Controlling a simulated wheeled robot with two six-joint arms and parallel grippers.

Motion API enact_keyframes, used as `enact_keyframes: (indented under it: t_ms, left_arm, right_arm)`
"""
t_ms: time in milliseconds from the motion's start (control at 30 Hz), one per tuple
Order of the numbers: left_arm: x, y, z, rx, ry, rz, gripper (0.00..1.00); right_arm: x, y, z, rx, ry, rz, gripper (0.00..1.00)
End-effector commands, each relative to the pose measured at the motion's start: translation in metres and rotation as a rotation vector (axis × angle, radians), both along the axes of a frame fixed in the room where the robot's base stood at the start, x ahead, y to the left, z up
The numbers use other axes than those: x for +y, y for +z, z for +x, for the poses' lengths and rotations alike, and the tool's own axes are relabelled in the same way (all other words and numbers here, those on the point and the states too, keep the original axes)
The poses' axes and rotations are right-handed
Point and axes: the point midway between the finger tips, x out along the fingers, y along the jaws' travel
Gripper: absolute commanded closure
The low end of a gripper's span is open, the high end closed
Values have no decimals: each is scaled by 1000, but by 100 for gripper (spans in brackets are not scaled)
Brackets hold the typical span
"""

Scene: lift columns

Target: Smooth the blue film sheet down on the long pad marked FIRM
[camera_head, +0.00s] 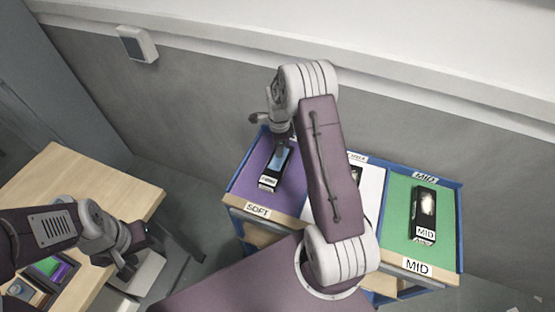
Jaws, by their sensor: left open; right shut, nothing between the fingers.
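A long black pad (270,174) lies on the purple section at the left of the cart. The small white label on its near end is too small to read surely. The blue film sheet (281,156) shows on top of the pad, partly covered by my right gripper (283,145). My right gripper is shut and points down at the film, at or just above it; I cannot tell if it touches. My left gripper (127,271) is open and empty, away from the cart, near the wooden table's right edge.
The cart's purple section (246,184) is labelled SOFT. A green section (397,217) labelled MID holds a black pad (424,215) marked MID. My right arm hides much of the white section (373,190) between. A wooden table (90,182) stands left, with a tray of coloured pieces (50,270).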

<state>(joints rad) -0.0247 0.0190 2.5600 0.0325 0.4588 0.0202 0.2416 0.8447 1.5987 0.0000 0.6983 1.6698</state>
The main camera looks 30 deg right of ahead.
Motion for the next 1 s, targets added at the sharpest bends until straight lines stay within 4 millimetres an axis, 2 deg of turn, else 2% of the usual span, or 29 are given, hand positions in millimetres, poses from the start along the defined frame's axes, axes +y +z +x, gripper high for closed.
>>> enact_keyframes:
  t_ms: [267, 800, 1000]
  left_arm:
    - [0, -1, 0, 0, 0, 0, 50]
    - [0, -11, 0, 0, 0, 0, 50]
    - [0, -10, 0, 0, 0, 0, 50]
  right_arm:
    - [0, -1, 0, 0, 0, 0, 100]
    - [0, -17, 0, 0, 0, 0, 100]
    - [0, -16, 0, 0, 0, 0, 100]
